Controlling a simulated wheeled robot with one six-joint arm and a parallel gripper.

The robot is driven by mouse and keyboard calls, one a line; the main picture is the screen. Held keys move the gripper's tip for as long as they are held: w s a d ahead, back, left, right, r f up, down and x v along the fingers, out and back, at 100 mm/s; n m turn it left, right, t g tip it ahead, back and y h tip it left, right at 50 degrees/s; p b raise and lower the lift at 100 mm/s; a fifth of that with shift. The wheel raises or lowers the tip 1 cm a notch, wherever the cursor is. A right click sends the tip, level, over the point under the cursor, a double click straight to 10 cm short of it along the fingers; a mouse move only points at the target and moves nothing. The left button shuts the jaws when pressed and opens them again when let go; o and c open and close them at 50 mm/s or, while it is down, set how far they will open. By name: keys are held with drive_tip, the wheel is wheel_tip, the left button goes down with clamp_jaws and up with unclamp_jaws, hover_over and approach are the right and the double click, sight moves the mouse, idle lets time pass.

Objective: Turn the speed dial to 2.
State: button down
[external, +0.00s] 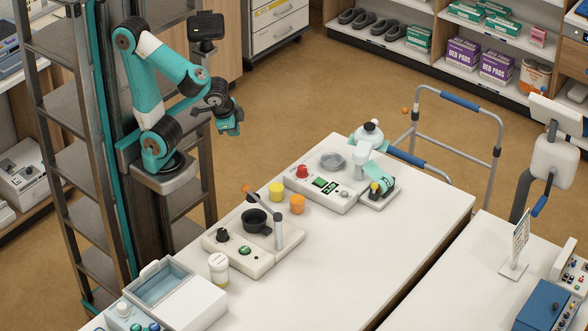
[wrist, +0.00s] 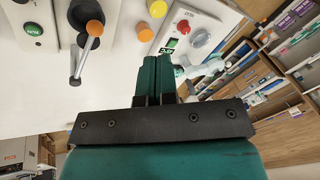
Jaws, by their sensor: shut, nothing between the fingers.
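A black dial (external: 222,235) stands on the left part of a low cream device (external: 238,262), beside a green button (external: 245,250). Its pointer and any numbers are too small to read. In the wrist view the green button (wrist: 33,28) shows at the top left, and a dark piece at the top edge beside it may be the dial, cut off. My gripper (external: 232,122) hangs in the air left of the table, well apart from the device. Its fingers (wrist: 157,68) are together with nothing between them.
Yellow (external: 277,191) and orange (external: 297,204) cups stand behind. A second device has a red knob (external: 302,171) and display (external: 323,184). A white-lidded jar (external: 219,268) stands in front.

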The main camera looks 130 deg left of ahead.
drive_tip(key=c, duration=1.5)
unclamp_jaws()
drive_tip(key=shift+c, duration=0.2)
drive_tip(key=o, duration=0.8)
drive_tip(key=w+p, duration=0.1)
drive_tip(key=p, duration=0.1)
drive_tip(key=w+d+n+p, duration=0.1)
drive_tip(key=w+p, duration=0.1)
drive_tip(key=w+d+n+p, duration=0.1)
drive_tip(key=w+p, duration=0.1)
drive_tip(key=shift+r, duration=0.2)
drive_tip(key=n+h+p, duration=0.4)
drive_tip(key=n+p, duration=0.8)
drive_tip(key=p, duration=0.1)
hover_over(222, 230)
wheel_tip(222, 230, down, 8)
wheel_tip(222, 230, down, 10)
drive_tip(key=b, duration=0.8)
drive_tip(key=shift+f, duration=0.1)
drive_tip(key=shift+f+p, duration=0.25)
drive_tip(key=shift+p, duration=0.45)
drive_tip(key=shift+f+p, duration=0.6)
drive_tip(key=shift+f, duration=2.9)
drive_tip(key=c, duration=0.9)
